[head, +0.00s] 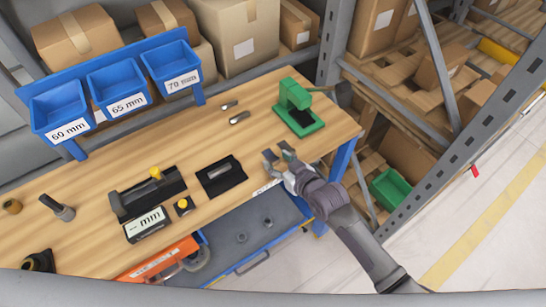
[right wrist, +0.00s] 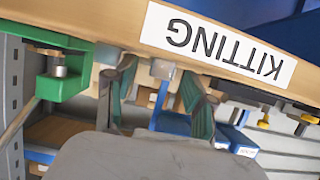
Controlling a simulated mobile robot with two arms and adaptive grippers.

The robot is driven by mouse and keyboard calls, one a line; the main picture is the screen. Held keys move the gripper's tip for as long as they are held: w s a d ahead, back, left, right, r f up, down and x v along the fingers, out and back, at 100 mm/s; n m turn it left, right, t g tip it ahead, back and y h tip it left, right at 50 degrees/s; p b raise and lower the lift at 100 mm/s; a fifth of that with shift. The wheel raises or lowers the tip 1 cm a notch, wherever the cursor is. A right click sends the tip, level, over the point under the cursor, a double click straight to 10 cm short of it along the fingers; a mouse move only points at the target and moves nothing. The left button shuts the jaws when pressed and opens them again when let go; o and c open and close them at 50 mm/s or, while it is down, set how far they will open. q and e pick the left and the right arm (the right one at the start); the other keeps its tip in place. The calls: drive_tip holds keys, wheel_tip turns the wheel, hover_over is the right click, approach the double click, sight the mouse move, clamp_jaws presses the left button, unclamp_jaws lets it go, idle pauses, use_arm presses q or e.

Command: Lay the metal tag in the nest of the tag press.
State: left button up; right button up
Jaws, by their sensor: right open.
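The green tag press (head: 296,108) stands at the right end of the wooden bench, and part of it shows at the left of the right wrist view (right wrist: 62,82). Its nest is too small to make out. Two small grey metal pieces, one farther back (head: 229,104) and one nearer (head: 239,118), lie on the bench left of the press. I cannot tell which is the metal tag. My right gripper (head: 279,154) is at the bench's front edge, in front of the press and apart from it. My left gripper is not in view.
A black mat (head: 233,182) with a grey piece, a black fixture (head: 147,194) with a yellow knob, and a display box (head: 147,224) occupy the bench. Blue bins (head: 117,91) hang behind. A KITTING label (right wrist: 218,44) marks the front edge. Shelving stands right.

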clamp_jaws()
